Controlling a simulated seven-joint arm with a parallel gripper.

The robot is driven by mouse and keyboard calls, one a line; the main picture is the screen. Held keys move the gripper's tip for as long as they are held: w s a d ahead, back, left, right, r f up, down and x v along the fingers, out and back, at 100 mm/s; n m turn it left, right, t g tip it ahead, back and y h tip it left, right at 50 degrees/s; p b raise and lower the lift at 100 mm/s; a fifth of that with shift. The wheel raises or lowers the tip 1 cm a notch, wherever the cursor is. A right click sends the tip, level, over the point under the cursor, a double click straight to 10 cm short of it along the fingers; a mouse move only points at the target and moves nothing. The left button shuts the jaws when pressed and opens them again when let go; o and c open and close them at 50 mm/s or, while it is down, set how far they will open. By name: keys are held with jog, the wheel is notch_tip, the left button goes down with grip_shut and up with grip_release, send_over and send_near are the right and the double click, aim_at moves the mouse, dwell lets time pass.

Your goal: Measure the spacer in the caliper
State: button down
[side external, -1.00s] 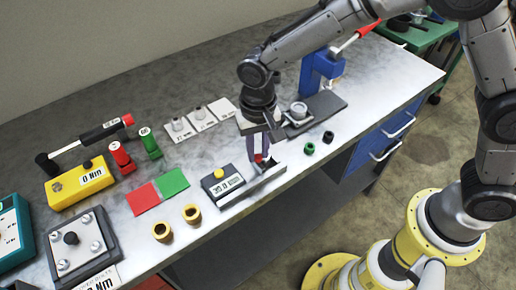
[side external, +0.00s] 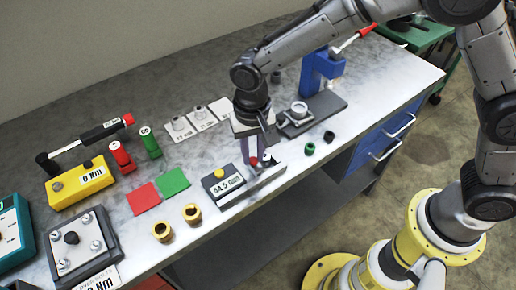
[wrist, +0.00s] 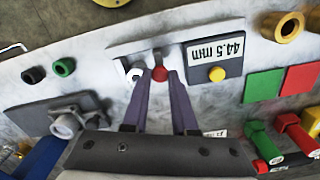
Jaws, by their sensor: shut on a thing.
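The caliper (side external: 222,184) is a dark box with a yellow button and a display reading 44.5 mm. A metal rail (side external: 262,186) runs along its front. My gripper (side external: 257,160) is over the rail, shut on the caliper's red knob (wrist: 160,73). In the wrist view the knob sits between my fingertips, and the caliper display (wrist: 215,50) is upside down beside it. I cannot tell which part is the spacer. Candidates are two brass rings (side external: 192,213) left of the caliper, and a green ring (side external: 310,148) and black ring (side external: 329,137) right of it.
Red (side external: 145,196) and green (side external: 174,181) squares lie left of the caliper. Labelled cards (side external: 202,118) with metal parts lie behind. A blue press (side external: 318,70) stands at the back right. A yellow gauge box (side external: 80,184) and torque wrench (side external: 90,138) are at left.

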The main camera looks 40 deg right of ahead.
aim_at(251, 160)
jog(key=shift+a, duration=0.35)
jog(key=c, duration=0.7)
grip_release()
notch_tip(251, 160, up, 14)
